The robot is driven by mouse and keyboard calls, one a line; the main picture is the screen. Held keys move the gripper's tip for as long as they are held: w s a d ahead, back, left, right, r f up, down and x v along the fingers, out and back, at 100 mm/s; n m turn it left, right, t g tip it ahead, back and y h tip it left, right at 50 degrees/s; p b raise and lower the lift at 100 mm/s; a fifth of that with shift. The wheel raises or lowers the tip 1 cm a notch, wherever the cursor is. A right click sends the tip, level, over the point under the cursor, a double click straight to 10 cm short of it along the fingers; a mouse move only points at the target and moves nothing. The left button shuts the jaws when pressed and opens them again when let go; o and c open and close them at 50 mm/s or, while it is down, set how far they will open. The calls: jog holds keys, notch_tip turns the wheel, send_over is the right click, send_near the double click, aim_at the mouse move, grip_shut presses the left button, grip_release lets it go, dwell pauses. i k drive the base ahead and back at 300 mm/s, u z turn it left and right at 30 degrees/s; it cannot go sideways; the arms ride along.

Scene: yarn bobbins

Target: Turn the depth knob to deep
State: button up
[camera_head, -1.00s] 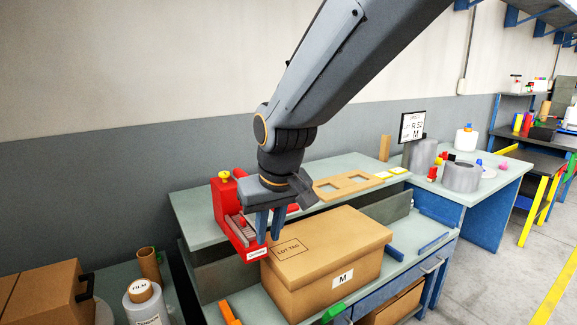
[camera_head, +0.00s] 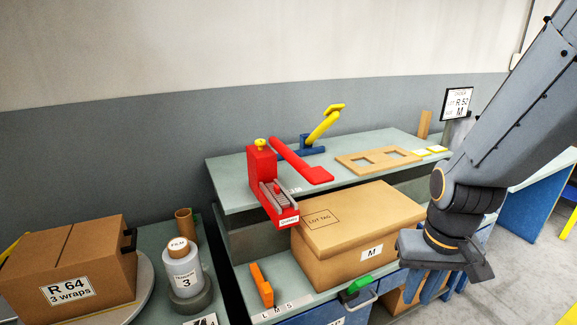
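A red device (camera_head: 262,178) stands at the left end of the raised shelf, with a small yellow knob (camera_head: 260,144) on its top. I cannot read any depth marking, so I cannot tell whether this is the depth knob or how it is set. My gripper (camera_head: 432,288) points down at the lower right, in front of the bench and well to the right of the red device. Its blue fingers blend with the blue bench front behind them, so their gap is unclear. I see nothing held in it.
A cardboard box (camera_head: 345,247) marked M sits on the bench right of the red device. A blue base with a yellow lever (camera_head: 323,127) stands behind. Orange (camera_head: 261,285) and green (camera_head: 356,286) pieces lie near the front edge. A wrapped-carton station (camera_head: 75,267) is at the left.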

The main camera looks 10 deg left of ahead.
aim_at(258, 142)
jog(key=z, duration=0.15)
jog(key=i, duration=1.1)
jog(key=u, duration=0.25)
